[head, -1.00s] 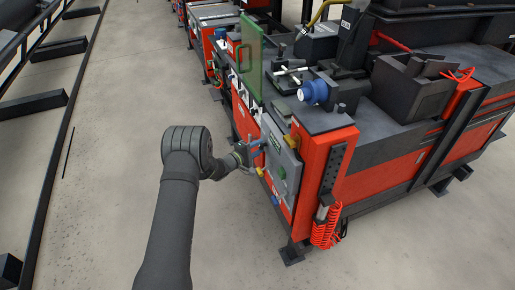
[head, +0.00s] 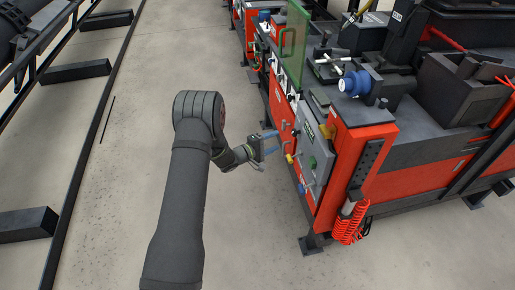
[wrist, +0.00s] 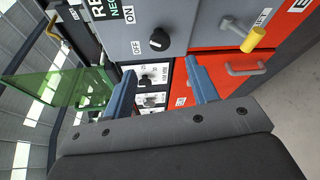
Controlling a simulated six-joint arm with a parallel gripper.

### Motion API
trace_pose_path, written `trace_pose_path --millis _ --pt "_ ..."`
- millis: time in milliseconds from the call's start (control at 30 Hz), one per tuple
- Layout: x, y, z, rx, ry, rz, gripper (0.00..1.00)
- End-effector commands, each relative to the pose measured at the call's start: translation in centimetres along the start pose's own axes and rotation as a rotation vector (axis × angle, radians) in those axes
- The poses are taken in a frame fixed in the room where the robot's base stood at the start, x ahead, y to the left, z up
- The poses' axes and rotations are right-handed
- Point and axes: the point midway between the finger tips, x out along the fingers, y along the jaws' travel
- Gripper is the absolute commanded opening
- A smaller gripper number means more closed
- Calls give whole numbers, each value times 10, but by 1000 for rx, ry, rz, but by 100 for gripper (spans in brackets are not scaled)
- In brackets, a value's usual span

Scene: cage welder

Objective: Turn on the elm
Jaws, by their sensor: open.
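A black rotary knob (wrist: 159,40) sits on a grey control panel (wrist: 205,22) in the wrist view. OFF and ON labels are beside it; I cannot tell which one it points to. The grey panel also shows in the head view (head: 316,143) on the side of the red machine. No part is labelled elm in these frames. My gripper (wrist: 160,72) is open, its two blue fingers apart with nothing between them. The knob appears beyond the fingertips, roughly between them. In the head view my gripper (head: 274,144) is just left of the panel.
A yellow-capped lever (wrist: 253,38) sticks out close to the right finger's side. A red drawer front with a metal handle (wrist: 245,69) is below it. A green transparent guard (head: 295,31) stands farther along the machine.

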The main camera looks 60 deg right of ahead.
Motion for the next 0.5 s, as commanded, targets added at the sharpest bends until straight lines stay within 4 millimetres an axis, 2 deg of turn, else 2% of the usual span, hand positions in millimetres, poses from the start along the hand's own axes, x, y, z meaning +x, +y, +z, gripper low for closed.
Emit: trace_pose_path --millis 33,200,333,500 --pt "-14 1 -2 -3 5 0 53" --pt "-49 1 -1 -2 4 1 53" --pt "-67 0 -1 0 2 0 53" --pt "-78 0 0 0 0 1 53"
